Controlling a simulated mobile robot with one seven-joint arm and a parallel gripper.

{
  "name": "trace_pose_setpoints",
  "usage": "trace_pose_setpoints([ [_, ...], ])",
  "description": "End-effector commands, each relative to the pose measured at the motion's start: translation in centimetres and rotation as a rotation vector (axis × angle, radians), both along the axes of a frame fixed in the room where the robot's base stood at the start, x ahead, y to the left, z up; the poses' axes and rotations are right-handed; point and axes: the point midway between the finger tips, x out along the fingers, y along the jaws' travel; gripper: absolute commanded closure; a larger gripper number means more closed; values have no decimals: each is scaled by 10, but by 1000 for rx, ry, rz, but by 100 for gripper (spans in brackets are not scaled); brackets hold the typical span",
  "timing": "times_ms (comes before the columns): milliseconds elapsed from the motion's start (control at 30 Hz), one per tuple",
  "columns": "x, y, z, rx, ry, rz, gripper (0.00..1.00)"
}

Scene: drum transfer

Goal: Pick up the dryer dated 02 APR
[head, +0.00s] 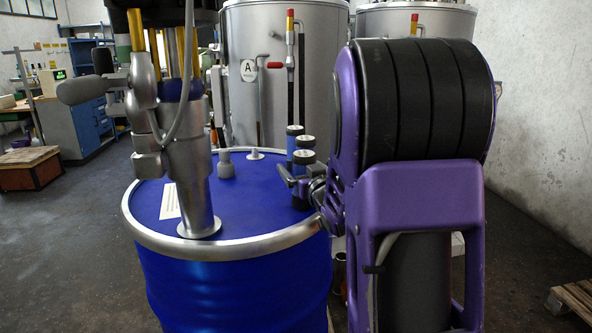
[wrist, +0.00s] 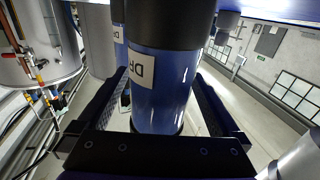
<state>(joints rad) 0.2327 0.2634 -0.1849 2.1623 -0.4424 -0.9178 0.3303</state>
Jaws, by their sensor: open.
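Three blue dryers with dark caps stand in a row on the lid of a blue drum (head: 190,283) in the head view: a far one (head: 295,131), a middle one (head: 304,143) and a near one (head: 303,158). My gripper (head: 292,184) is at the near dryer, low beside it, and hides part of it. In the wrist view a blue dryer (wrist: 163,98) stands between the open fingers of my gripper (wrist: 160,80), with a white label partly showing "DR". Another labelled dryer (wrist: 119,46) is just behind it. No date is readable on any dryer.
A steel pump tube (head: 196,170) rises from the drum lid at the left, with a hose along it. Small fittings (head: 226,165) stand on the lid's far side. Large metal tanks (head: 262,75) stand behind. The lid's front middle is clear.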

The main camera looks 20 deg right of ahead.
Motion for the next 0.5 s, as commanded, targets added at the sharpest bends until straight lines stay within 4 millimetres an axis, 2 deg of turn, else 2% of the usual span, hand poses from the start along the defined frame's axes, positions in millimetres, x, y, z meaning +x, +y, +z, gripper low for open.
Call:
trace_pose_setpoints([
  [300, -2, -2, 0, 0, 0, -1, 0],
  [500, -1, -1, 0, 0, 0, -1, 36],
])
